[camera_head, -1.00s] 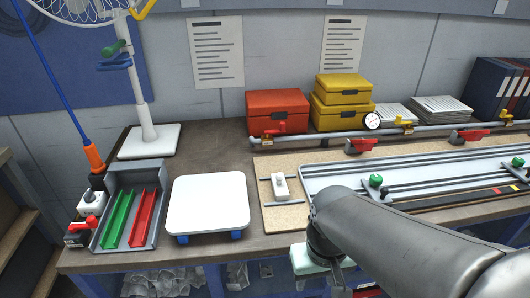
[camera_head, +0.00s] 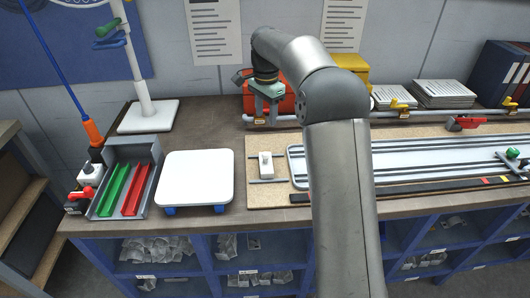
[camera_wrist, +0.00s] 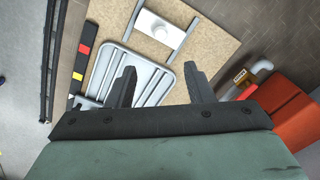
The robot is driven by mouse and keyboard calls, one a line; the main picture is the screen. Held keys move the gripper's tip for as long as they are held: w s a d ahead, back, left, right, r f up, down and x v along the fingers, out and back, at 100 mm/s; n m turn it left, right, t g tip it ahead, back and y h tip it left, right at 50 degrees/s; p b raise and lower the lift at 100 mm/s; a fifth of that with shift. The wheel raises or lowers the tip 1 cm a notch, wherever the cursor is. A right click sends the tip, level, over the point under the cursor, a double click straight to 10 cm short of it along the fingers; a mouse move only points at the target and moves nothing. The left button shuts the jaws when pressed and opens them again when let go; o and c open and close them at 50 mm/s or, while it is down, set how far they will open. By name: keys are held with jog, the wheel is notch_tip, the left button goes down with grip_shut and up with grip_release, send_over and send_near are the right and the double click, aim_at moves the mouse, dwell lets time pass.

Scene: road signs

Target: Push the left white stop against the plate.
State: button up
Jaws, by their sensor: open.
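The white stop (camera_head: 265,170) sits on grey rails on the tan board, left of the grooved grey plate (camera_head: 430,165), with a small gap between them. In the wrist view the stop (camera_wrist: 152,27) is at the top and the plate (camera_wrist: 150,78) is below it, partly behind my fingers. My gripper (camera_head: 262,112) is raised behind the stop, in front of the red box. In the wrist view my gripper (camera_wrist: 161,82) has its two fingers apart with nothing held between them. My arm hides the plate's middle in the head view.
A pipe with valves (camera_head: 415,113) runs along the back of the bench, close to my gripper. The red box (camera_head: 288,98) and yellow boxes stand behind it. A white platform (camera_head: 197,178) and a tray with green and red channels (camera_head: 148,160) are at left.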

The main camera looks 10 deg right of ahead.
aim_at(266, 153)
notch_tip(266, 153, down, 17)
jog(key=p, duration=0.2)
jog(key=shift+f+p, duration=0.15)
jog(key=shift+p, duration=0.25)
